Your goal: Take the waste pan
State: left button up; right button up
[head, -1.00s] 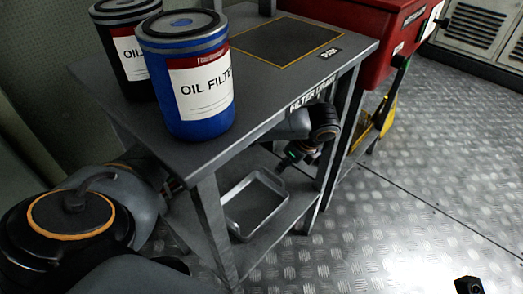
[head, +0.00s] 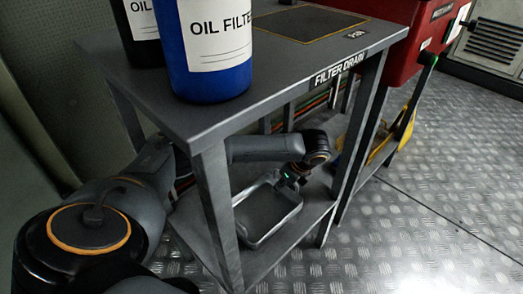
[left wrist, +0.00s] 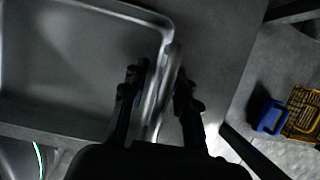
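The waste pan (head: 268,218) is a grey rectangular tray on the lower shelf of the filter drain table. My left arm reaches in under the tabletop, and my left gripper (head: 287,182) is at the pan's far rim. In the left wrist view, the pan (left wrist: 75,65) fills the upper left. The two dark fingers of my left gripper (left wrist: 160,92) stand on either side of its pale rim or handle, with a gap visible, so they look open around it. My right gripper is not in view.
The table (head: 215,128) has legs and a top edge close around my left arm. A blue oil filter can (head: 208,75) and a black one (head: 143,40) stand on top. A red cabinet (head: 408,45) is at right, with yellow items (head: 385,140) below. Floor at right is clear.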

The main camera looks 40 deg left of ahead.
pick_arm(q)
jog(key=shift+f, duration=0.1)
grip_shut()
dwell(0.4)
